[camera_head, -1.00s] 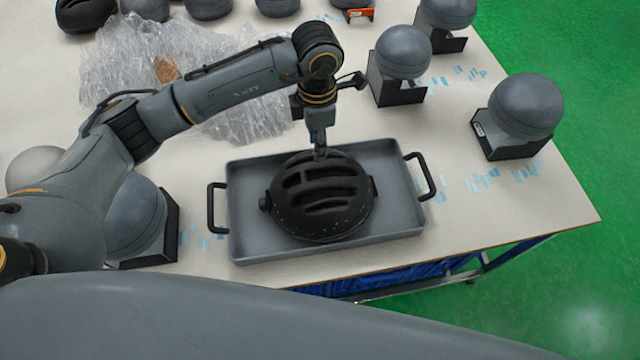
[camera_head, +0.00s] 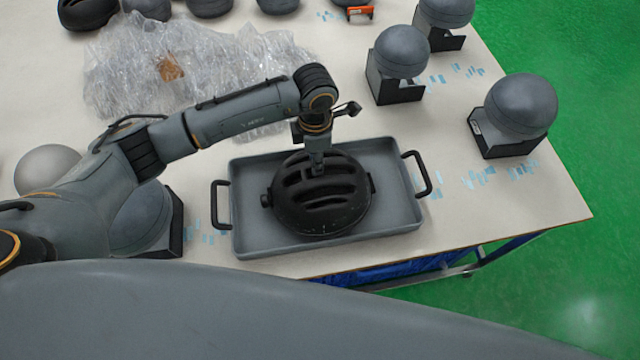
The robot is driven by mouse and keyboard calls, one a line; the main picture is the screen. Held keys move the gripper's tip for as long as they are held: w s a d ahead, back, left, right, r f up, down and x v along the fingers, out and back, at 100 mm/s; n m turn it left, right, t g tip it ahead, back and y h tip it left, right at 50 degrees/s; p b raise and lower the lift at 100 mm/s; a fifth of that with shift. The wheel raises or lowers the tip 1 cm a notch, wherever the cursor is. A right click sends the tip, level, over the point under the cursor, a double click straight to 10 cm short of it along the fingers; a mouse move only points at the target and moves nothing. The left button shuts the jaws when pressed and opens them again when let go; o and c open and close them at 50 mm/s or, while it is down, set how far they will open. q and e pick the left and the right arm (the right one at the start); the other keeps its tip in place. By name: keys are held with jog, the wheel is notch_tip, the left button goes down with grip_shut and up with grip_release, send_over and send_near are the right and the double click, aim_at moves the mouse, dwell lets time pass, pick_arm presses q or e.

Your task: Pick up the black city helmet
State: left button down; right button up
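The black city helmet (camera_head: 322,205) sits in a grey tray (camera_head: 395,222) with a black handle at each end, near the front edge of the table. Its vent slots face up. My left gripper (camera_head: 317,168) points straight down at the helmet's top rear part, with its fingertips at or in the vents. The fingers look close together, but they are small and partly hidden against the dark helmet, so their opening and any grip are unclear. My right gripper is not in view.
Grey round headforms on black stands (camera_head: 398,60) (camera_head: 512,115) stand to the right. Another headform (camera_head: 140,215) is left of the tray, partly behind my arm. Crumpled clear plastic wrap (camera_head: 150,70) lies behind. Several more helmets line the back edge.

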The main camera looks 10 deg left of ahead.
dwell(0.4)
pick_arm(q)
jog(key=shift+w+r, duration=0.1)
jog(key=shift+r, duration=0.4)
notch_tip(320, 180, up, 2)
jog(key=shift+r+b, duration=0.15)
jog(key=shift+b, duration=0.35)
jog(key=s+r+b, duration=0.1)
jog(key=s+r, duration=0.1)
jog(key=s+d+r+b, duration=0.1)
jog(key=s+r, duration=0.1)
jog(key=r, duration=0.1)
jog(key=shift+s+d+r, duration=0.1)
jog(key=shift+s, duration=0.2)
jog(key=s+d+r+b, duration=0.2)
jog(key=s+r, duration=0.2)
jog(key=s, duration=0.5)
jog(key=shift+r, duration=0.3)
jog(key=shift+s+d, duration=0.1)
